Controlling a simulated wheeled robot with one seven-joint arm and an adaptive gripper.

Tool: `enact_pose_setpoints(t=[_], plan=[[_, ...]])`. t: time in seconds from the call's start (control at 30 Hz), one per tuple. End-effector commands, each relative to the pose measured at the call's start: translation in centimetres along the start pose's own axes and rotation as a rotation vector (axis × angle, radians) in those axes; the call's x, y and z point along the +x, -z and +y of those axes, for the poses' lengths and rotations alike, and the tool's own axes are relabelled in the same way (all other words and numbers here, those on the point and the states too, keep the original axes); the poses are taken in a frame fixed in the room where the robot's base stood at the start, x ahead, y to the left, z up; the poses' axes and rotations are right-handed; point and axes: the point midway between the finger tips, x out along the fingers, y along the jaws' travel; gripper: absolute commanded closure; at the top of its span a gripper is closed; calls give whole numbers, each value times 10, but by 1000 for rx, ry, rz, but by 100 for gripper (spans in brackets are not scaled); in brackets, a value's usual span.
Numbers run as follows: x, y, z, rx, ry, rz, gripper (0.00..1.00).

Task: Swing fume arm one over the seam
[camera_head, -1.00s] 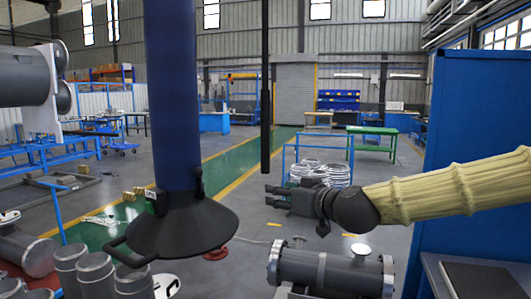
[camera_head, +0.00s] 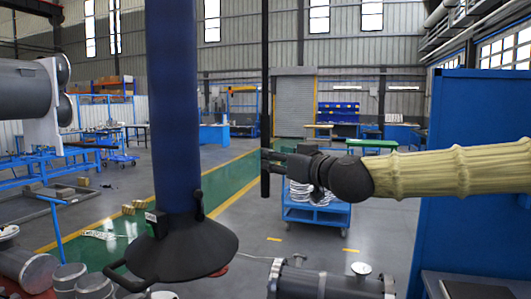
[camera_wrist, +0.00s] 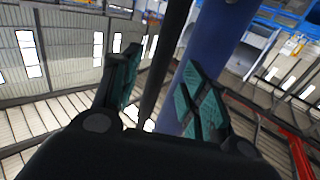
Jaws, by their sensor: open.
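The fume arm (camera_head: 172,110) is a thick dark-blue tube hanging at left centre, ending in a wide black cone hood (camera_head: 182,250). A black loop handle (camera_head: 118,275) sticks out at the hood's lower left. My gripper (camera_head: 267,162) is open and empty, right of the tube and above hood level, pointing left. In the wrist view the blue tube (camera_wrist: 215,42) rises beyond my open, teal-padded fingers (camera_wrist: 165,85); I see no contact. A grey flanged shell (camera_head: 325,284) lies at the bottom, right of the hood, cut off by the frame. I cannot make out its seam.
A tall blue panel (camera_head: 470,170) stands at right. Grey cylinders (camera_head: 70,278) crowd the lower left. Open floor lies between hood and cart.

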Motion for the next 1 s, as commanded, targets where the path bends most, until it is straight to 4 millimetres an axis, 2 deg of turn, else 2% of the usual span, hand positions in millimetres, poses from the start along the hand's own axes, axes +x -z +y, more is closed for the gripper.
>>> enact_pose_setpoints(t=[0.5,0.7,1.0], plan=[[48,0,0,1,0,-3,56],[56,0,0,0,0,-1,56],[57,-1,0,0,0,-1,56]])
